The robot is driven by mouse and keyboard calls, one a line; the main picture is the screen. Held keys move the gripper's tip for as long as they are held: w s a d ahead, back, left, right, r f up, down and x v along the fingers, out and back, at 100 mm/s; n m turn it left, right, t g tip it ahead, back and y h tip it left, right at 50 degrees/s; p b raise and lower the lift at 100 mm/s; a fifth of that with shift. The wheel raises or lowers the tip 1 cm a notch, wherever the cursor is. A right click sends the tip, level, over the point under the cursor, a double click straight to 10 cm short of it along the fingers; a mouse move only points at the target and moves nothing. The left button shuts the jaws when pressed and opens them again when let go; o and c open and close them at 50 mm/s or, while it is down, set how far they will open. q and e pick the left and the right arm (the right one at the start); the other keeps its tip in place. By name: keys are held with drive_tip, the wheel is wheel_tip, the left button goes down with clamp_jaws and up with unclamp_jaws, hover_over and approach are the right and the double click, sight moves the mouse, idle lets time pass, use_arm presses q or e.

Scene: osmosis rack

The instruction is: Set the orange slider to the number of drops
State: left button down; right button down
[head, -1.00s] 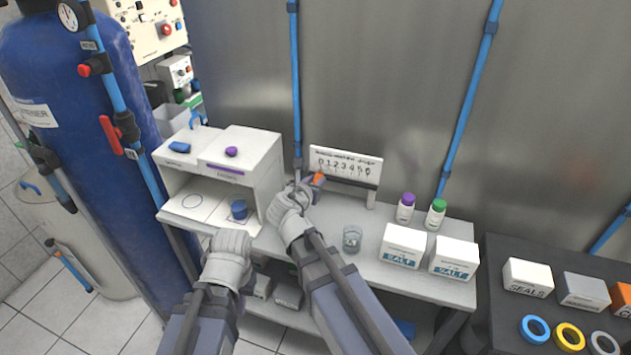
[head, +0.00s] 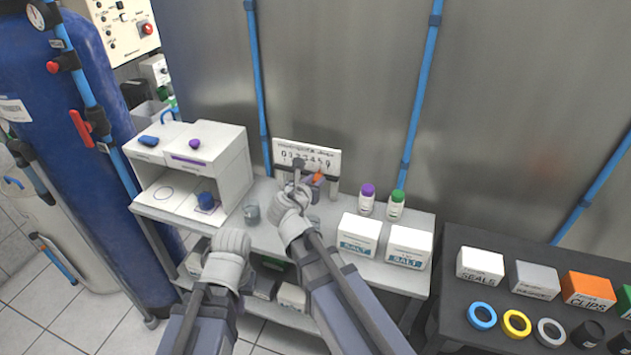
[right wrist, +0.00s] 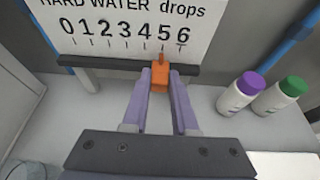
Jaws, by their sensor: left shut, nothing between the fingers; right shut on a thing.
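The white scale board (head: 307,156) reads "HARD WATER drops" with numbers 0 to 6 and also shows in the right wrist view (right wrist: 125,25). The orange slider (right wrist: 160,75) sits on its dark rail (right wrist: 100,69), its pointer at the 5 mark. It shows small in the head view (head: 318,177). My right gripper (right wrist: 160,82) is shut on the slider, a finger on each side. My left gripper (head: 230,241) is shut and empty in front of the bench, left of my right arm; its fingertips are hard to see.
A white cabinet (head: 222,148) with a blue cup (head: 206,200) stands left on the bench. Purple-capped (head: 367,199) and green-capped (head: 396,205) bottles stand behind salt boxes (head: 359,235).

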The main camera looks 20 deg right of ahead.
drive_tip(key=c, duration=0.7)
unclamp_jaws()
drive_tip(key=shift+s, duration=0.1)
drive_tip(key=p+v, duration=0.3)
drive_tip(key=v, duration=0.4)
drive_tip(key=shift+s+a+r, duration=0.15)
drive_tip(key=shift+s+a, duration=0.05)
